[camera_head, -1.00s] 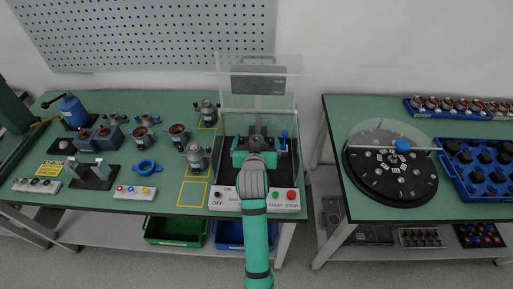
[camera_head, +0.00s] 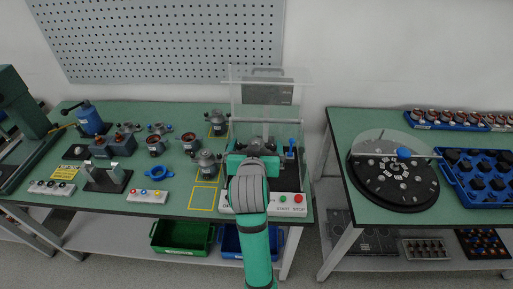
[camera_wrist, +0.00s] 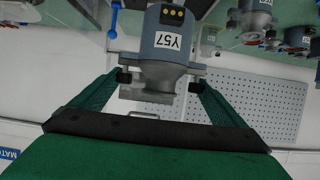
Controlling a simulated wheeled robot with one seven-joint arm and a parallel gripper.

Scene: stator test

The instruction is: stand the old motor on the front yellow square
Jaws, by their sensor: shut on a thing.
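A grey motor with a white label reading Y57 (camera_wrist: 165,40) is held between the green fingers of my gripper (camera_wrist: 160,80) in the wrist view. The fingers are shut on its flanged lower part from both sides. In the head view my arm hides the gripper's fingers and the held motor, in front of the test station (camera_head: 262,120). The front yellow square (camera_head: 203,197) is an empty outline on the green bench, left of the station. A motor (camera_head: 207,162) stands on the square behind it, and another motor (camera_head: 218,122) on the rearmost one.
The station has a clear guard, a blue-handled lever (camera_head: 292,146) and a front button panel (camera_head: 292,199). A button strip (camera_head: 147,196) and a blue ring (camera_head: 152,172) lie left of the squares. A dark rotary disc (camera_head: 392,180) stands on the right bench.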

